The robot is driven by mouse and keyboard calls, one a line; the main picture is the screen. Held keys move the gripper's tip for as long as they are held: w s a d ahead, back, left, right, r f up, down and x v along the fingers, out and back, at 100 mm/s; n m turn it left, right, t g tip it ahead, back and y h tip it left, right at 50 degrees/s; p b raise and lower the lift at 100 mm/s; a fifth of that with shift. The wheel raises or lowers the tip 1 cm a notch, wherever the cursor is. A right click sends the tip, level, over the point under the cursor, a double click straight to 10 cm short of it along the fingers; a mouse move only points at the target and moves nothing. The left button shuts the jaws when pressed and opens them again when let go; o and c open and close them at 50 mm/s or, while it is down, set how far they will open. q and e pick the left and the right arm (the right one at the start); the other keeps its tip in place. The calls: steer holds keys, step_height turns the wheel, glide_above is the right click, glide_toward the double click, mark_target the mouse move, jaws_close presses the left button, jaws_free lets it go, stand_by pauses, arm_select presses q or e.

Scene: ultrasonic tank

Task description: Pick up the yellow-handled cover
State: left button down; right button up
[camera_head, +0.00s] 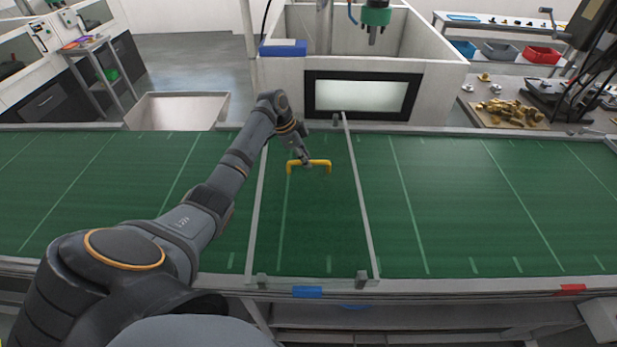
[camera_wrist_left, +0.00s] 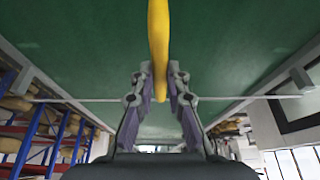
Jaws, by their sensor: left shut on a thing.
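The cover (camera_head: 318,225) is a see-through panel between two grey side bars, over the green belt in the head view. Its yellow handle (camera_head: 323,162) is a small bracket toward the cover's far part. My left gripper (camera_head: 306,163) comes down on the handle from above and is shut on its bar. In the left wrist view, the yellow bar (camera_wrist_left: 158,40) runs down between the two fingers of the left gripper (camera_wrist_left: 160,90). I cannot tell whether the cover rests or is raised. My right gripper is not in view.
The green belt (camera_head: 450,200) is bare on both sides of the cover. A white tank enclosure (camera_head: 440,75) with a dark-framed window stands behind. A pale bin (camera_head: 178,110) stands back left. Brass parts (camera_head: 510,110) lie on a back-right bench. Blue (camera_head: 307,292) and red (camera_head: 572,288) tags mark the front edge.

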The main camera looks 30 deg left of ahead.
arm_select(q)
steer(key=shift+w+a+r+b, duration=0.1)
steer(key=shift+w+r+b, duration=0.05)
steer(key=shift+r+b, duration=0.65)
steer(key=shift+s+a+r+b, duration=0.1)
steer(key=shift+s+r+b, duration=0.1)
steer(key=shift+r+b, duration=0.75)
steer(key=s+a+r+b, duration=0.4)
steer(key=s+r+b, duration=0.3)
steer(key=s+r, duration=0.3)
steer(key=shift+s+b, duration=0.4)
steer(key=shift+s, duration=1.2)
steer(key=shift+a, duration=0.1)
